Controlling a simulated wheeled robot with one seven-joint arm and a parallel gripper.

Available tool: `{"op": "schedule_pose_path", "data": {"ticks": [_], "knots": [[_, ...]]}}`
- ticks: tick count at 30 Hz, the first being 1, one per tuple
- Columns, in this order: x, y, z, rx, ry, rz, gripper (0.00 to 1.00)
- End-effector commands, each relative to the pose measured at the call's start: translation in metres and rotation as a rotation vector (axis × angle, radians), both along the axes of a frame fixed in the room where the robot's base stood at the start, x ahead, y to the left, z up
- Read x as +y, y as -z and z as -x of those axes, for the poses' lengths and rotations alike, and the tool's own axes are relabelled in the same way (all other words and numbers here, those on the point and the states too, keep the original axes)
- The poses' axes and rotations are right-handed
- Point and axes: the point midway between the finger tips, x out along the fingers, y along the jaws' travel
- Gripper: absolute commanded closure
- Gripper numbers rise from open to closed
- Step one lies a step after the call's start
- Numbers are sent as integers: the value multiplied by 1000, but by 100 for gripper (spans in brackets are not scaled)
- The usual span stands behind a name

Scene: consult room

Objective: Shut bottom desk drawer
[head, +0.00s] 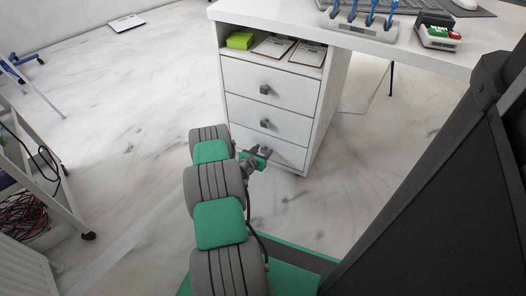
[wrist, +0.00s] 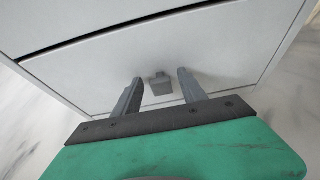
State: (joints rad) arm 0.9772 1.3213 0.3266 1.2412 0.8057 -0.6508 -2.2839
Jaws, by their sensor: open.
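The bottom desk drawer (head: 285,153) is the lowest of three white drawers under the desk; my arm and gripper hide part of its front in the head view. Its front (wrist: 215,48) fills much of the wrist view, with a small grey handle (wrist: 160,86). A dark seam runs along its top edge; I cannot tell how far the drawer stands out. My gripper (head: 255,156) is at this front, low near the floor. In the wrist view my gripper (wrist: 160,76) is open and empty, one finger on each side of the handle; contact cannot be told.
The middle drawer (head: 283,118) and top drawer (head: 290,85) look flush, each with a grey knob. An open shelf above holds a green box (head: 240,40) and clipboards (head: 273,47). The desk top (head: 380,45) overhangs to the right. A wheeled trolley (head: 50,185) stands left; floor between is clear.

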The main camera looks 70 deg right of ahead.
Motion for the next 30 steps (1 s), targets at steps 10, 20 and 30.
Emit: {"op": "schedule_pose_path", "data": {"ticks": [10,20,30], "knots": [[47,-24,-4,3,-3,-2,51],[72,-30,-5,-1,1,0,51],[69,-49,-15,-40,14,-1,51]]}}
